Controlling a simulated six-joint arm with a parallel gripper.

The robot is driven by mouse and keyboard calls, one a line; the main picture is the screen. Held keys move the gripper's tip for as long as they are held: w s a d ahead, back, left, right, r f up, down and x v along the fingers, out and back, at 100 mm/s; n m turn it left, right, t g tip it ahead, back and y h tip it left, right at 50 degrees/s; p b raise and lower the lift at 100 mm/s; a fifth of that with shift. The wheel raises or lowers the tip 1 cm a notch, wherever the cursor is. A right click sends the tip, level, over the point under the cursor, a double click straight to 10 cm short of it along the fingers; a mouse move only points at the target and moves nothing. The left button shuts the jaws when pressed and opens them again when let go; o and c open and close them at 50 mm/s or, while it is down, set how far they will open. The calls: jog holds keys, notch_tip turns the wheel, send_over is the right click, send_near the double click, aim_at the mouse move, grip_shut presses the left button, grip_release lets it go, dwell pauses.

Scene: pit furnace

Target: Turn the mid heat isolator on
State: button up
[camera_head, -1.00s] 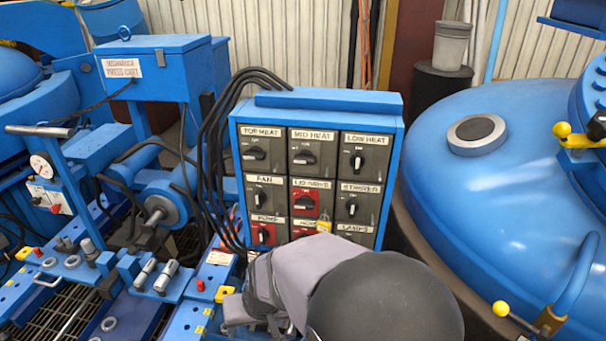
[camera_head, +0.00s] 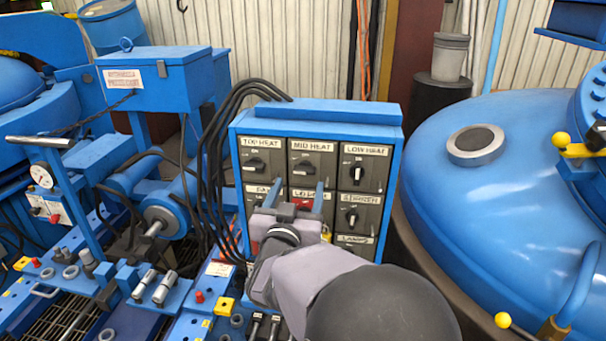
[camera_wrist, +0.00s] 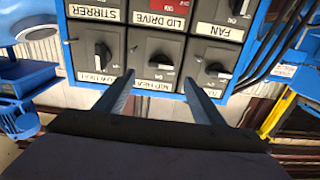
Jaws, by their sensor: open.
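The mid heat isolator (camera_head: 312,163) is a dark grey panel with a black rotary knob, in the middle of the top row of the blue switch box (camera_head: 315,104). Its knob handle lies roughly sideways. In the upside-down wrist view, the mid heat isolator (camera_wrist: 157,58) lies just beyond the fingertips, its label partly showing between them. My gripper (camera_head: 298,188) is open, its two blue-grey fingers pointing at the box from just below this switch. In the wrist view, my gripper (camera_wrist: 158,80) is empty. Whether the fingers touch the panel is unclear.
The top heat isolator (camera_head: 260,160) is on the left and the low heat isolator (camera_head: 362,165) on the right, its knob upright. My arm hides part of the lower switches. Black cables (camera_head: 212,150) run down the box's left side. A large blue vessel (camera_head: 500,210) stands right.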

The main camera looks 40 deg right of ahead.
aim_at(304, 172)
jog(key=shift+w, duration=0.1)
jog(key=shift+p+x, duration=0.8)
jog(key=shift+x, duration=2.8)
jog(key=shift+f, duration=0.1)
jog(key=c, duration=1)
jog(key=shift+c, duration=0.2)
